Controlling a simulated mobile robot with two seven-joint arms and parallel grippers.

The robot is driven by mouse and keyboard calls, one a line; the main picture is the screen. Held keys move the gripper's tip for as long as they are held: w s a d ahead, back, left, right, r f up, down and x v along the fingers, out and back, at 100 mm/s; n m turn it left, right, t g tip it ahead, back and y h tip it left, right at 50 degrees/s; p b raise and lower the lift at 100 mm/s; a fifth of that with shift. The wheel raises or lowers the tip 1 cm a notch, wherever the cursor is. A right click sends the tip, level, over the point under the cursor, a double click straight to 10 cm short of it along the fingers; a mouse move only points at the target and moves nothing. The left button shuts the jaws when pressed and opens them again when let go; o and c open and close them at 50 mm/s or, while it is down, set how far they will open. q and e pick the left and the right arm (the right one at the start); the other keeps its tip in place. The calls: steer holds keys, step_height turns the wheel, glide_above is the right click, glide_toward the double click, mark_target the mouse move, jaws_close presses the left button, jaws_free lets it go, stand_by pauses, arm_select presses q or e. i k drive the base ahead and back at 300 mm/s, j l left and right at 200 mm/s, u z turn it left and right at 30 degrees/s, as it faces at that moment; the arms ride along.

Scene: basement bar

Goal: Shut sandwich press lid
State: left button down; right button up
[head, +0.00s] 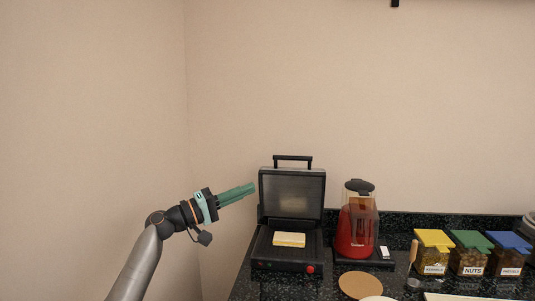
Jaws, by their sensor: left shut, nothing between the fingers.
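The sandwich press (272,256) stands on the dark speckled counter with its lid (293,193) raised upright. The lid's handle (293,158) is at the top. A pale yellow sandwich (289,240) lies on the lower plate. A red knob (310,269) shows at the front right. My left gripper (254,186) is shut and empty. In the picture its tip lies just left of the lid's upper left edge; I cannot tell whether it touches. My right gripper is not in view.
A jug of red liquid (356,230) with a black lid stands right of the press. A round cork mat (358,286) lies in front. Several nut boxes with coloured lids, one yellow (433,239), stand further right. Walls are behind and left.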

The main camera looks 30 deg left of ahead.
mark_target(290, 192)
steer(key=i+j, duration=0.8)
steer(key=j, duration=0.1)
